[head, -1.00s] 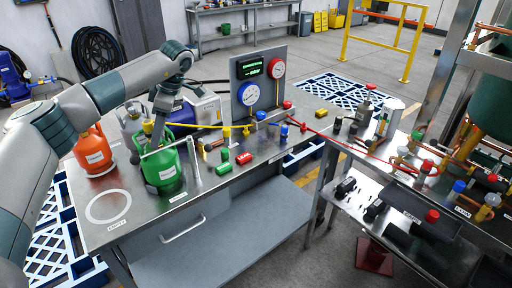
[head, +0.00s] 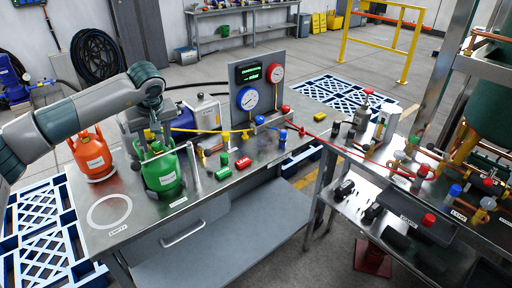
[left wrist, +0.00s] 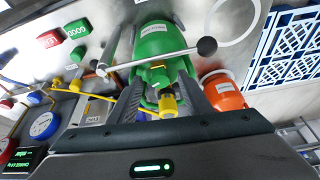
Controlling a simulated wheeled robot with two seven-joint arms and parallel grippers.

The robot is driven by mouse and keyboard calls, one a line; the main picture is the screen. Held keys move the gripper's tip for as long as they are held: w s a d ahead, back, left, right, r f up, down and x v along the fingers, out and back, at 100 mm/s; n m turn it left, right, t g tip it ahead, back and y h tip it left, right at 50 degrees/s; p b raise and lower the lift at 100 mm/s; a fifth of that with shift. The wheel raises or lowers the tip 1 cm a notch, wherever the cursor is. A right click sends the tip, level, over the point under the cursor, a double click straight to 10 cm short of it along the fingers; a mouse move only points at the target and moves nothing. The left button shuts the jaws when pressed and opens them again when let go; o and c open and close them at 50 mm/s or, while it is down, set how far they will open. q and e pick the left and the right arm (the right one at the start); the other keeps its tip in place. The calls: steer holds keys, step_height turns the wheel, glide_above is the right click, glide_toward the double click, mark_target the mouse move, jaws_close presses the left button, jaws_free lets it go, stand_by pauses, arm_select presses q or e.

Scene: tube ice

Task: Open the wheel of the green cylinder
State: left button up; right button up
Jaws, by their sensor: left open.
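The green cylinder (head: 163,174) stands upright near the left end of the steel table, its top partly covered by my left gripper. In the left wrist view the green cylinder (left wrist: 160,42) lies beyond and between my fingers. A yellow valve part (left wrist: 168,101) on its top sits between the fingers; I cannot clearly make out the wheel. My left gripper (head: 146,143) is over the cylinder's top, pointing down. In the left wrist view my left gripper (left wrist: 163,92) is open, with a finger on each side of the valve. I cannot tell whether either touches. My right gripper is out of view.
A thin metal rod with a black ball end (left wrist: 207,46) crosses close in front of the green cylinder. An orange cylinder (head: 92,157) stands to its left. A yellow hose (head: 200,130) runs right towards the gauge panel (head: 258,85). The table's front left, around a white ring (head: 109,211), is clear.

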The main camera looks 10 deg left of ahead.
arm_select(q)
steer(key=m+p, duration=0.1)
steer(key=m+h+p, duration=0.1)
steer(key=m, duration=0.1)
steer(key=m+t+p, duration=0.1)
steer(key=m+p, duration=0.1)
steer(key=shift+s+a+r+h, duration=0.15)
steer(key=shift+s+a+h, duration=0.05)
steer(key=shift+a+h, duration=0.1)
steer(key=shift+d+m, duration=0.1)
steer(key=shift+m, duration=0.3)
steer(key=b+v, duration=0.6)
steer(key=v, duration=1.1)
steer(key=s+d+f+h, duration=0.1)
steer(key=d+h, duration=0.3)
steer(key=d, duration=0.6)
steer(key=s+d+f+n+g+h, duration=0.1)
steer(key=d+f+h, duration=0.3)
steer(key=d, duration=0.6)
steer(key=s+d+f+n+g+h, duration=0.1)
steer(key=d+h, duration=0.3)
steer(key=d, duration=0.6)
steer(key=shift+s+d+f, duration=0.4)
steer(key=shift+s+f, duration=0.25)
steer(key=shift+f, duration=0.15)
